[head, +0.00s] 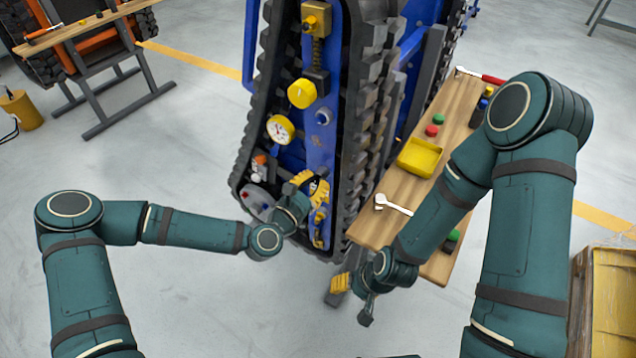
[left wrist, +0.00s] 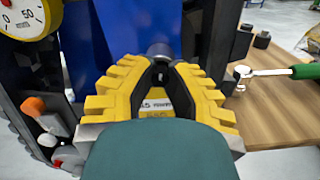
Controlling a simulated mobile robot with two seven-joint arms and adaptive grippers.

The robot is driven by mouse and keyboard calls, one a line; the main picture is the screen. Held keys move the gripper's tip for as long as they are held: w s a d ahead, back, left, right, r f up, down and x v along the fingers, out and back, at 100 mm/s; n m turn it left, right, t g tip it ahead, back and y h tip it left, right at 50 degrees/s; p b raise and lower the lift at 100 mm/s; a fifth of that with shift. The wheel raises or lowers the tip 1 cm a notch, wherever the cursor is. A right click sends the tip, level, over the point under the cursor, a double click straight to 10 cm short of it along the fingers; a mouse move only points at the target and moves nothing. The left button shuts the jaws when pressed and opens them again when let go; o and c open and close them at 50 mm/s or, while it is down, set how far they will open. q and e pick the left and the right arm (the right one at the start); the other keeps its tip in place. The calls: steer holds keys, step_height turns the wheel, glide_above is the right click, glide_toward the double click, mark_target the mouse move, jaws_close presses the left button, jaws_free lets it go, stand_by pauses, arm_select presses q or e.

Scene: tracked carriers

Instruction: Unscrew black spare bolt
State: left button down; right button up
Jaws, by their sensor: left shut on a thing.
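My left gripper (head: 318,188) is at the lower part of the blue panel inside the tracked carrier. In the left wrist view its yellow fingers (left wrist: 158,66) close around a dark, round bolt (left wrist: 159,49) standing out from the blue panel (left wrist: 105,35). This looks like the black spare bolt; its far end is hidden. In the head view the fingers and wrist hide most of it. My right gripper (head: 341,284) hangs low beside the bench's near end, away from the panel; whether its fingers are apart is unclear.
The panel holds a yellow knob (head: 301,93) and a gauge (head: 280,129). The wooden bench (head: 372,226) on the right carries a yellow tray (head: 419,157), a ratchet (head: 392,204) and coloured caps. Black track (head: 355,120) borders the panel.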

arm_select(q)
steer(key=shift+n, duration=0.3)
steer(key=shift+f+n+b, duration=0.15)
steer(key=shift+n+b, duration=0.3)
steer(key=shift+n, duration=0.65)
steer(key=n+b, duration=0.1)
steer(key=n, duration=0.6)
steer(key=shift+r+n, duration=0.2)
steer(key=shift+n, duration=0.1)
